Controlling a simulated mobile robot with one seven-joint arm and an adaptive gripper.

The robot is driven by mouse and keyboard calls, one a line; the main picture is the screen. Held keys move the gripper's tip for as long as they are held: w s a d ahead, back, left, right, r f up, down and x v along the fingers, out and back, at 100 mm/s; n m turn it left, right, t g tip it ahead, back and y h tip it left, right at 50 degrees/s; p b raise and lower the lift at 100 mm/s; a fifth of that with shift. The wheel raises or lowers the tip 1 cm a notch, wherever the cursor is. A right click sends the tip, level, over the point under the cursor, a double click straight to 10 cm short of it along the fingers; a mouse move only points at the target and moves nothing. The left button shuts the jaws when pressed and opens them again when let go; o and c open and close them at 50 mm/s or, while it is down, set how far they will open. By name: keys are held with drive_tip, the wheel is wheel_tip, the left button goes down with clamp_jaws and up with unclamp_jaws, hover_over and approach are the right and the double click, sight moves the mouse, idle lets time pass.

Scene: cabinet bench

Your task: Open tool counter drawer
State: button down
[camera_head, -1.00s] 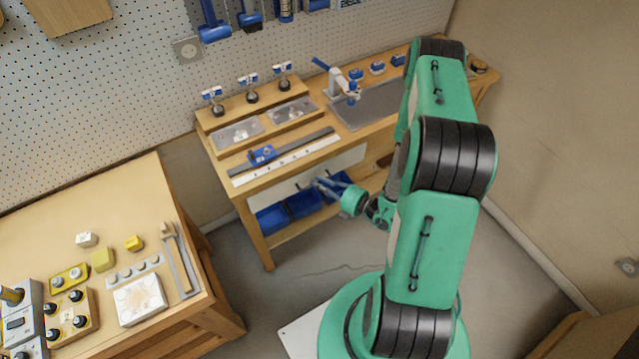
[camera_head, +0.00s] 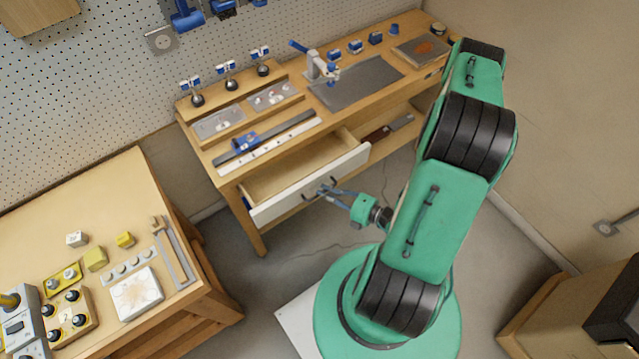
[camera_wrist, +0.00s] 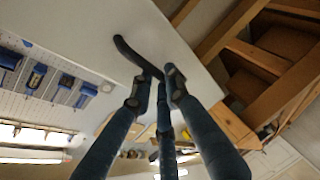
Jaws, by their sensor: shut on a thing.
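The tool counter drawer has a white front panel (camera_head: 345,172) and a wooden inside, and it stands well pulled out below the worktop of the wooden counter (camera_head: 222,172). Its inside looks empty where I can see it. My gripper (camera_head: 322,190) is at the drawer front, shut on a dark handle. In the wrist view the curved black handle (camera_wrist: 130,52) runs between the fingertips of my gripper (camera_wrist: 158,88), with the white panel (camera_wrist: 90,30) behind it. The second handle is too small to make out well.
A lower shelf with dark items (camera_head: 388,128) is right of the drawer. A side table (camera_head: 90,210) with small blocks and tools stands at the left.

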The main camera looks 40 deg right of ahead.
drive_tip(key=s+p, duration=0.1)
drive_tip(key=s, duration=1.1)
drive_tip(key=shift+s, duration=0.4)
drive_tip(key=shift+f, duration=0.1)
drive_tip(key=shift+d, duration=0.1)
drive_tip(key=c, duration=1.7)
unclamp_jaws()
drive_tip(key=shift+o, duration=0.2)
drive_tip(key=shift+s, duration=0.15)
drive_tip(key=v, duration=1.1)
drive_tip(key=shift+s, duration=0.3)
drive_tip(key=shift+d, duration=0.15)
